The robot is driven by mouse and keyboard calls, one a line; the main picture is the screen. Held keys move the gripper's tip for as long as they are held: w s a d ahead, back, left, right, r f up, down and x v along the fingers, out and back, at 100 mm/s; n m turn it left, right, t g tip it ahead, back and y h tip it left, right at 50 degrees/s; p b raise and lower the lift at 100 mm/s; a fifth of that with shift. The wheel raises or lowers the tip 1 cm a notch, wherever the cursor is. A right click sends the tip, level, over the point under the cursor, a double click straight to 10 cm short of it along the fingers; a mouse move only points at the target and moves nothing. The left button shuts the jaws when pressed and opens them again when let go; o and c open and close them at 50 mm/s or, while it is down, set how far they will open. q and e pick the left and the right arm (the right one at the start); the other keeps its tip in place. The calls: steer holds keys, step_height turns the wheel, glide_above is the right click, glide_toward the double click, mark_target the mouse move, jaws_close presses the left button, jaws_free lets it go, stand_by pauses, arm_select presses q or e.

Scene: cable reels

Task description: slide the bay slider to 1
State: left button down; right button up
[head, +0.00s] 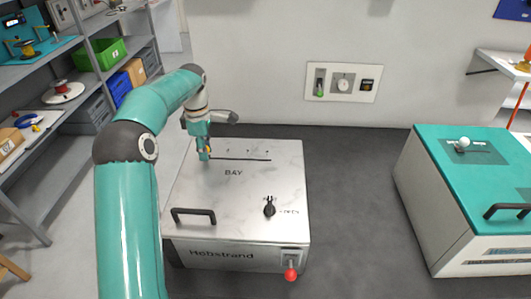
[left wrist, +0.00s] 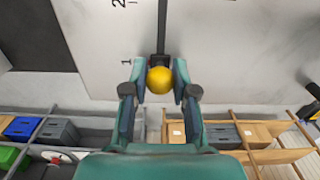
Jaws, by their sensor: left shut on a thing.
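The bay slider is a yellow ball knob (left wrist: 160,80) on a dark straight slot (head: 245,159) in the top of the marbled white cabinet (head: 235,186), behind the word BAY. My left gripper (head: 206,154) is at the slot's left end in the head view. In the left wrist view its two fingers stand on either side of the knob and are shut on it. Small marks run along the slot's far side in the head view, too small to read. A figure 2 shows beside the slot in the left wrist view. My right gripper is not in view.
The cabinet top also bears a black handle (head: 193,216) and a black rotary knob (head: 269,207); a red-balled lever (head: 291,274) is on its front. A teal-topped cabinet (head: 480,165) stands right, shelves (head: 75,75) left. Grey floor lies between the cabinets.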

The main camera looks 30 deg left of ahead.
arm_select(q)
steer(key=c, duration=1)
jaws_free()
steer(key=shift+d, duration=0.1)
steer(key=shift+o, duration=0.2)
step_height(320, 180, up, 7)
steer(key=p, duration=0.7)
steer(key=shift+r, duration=0.15)
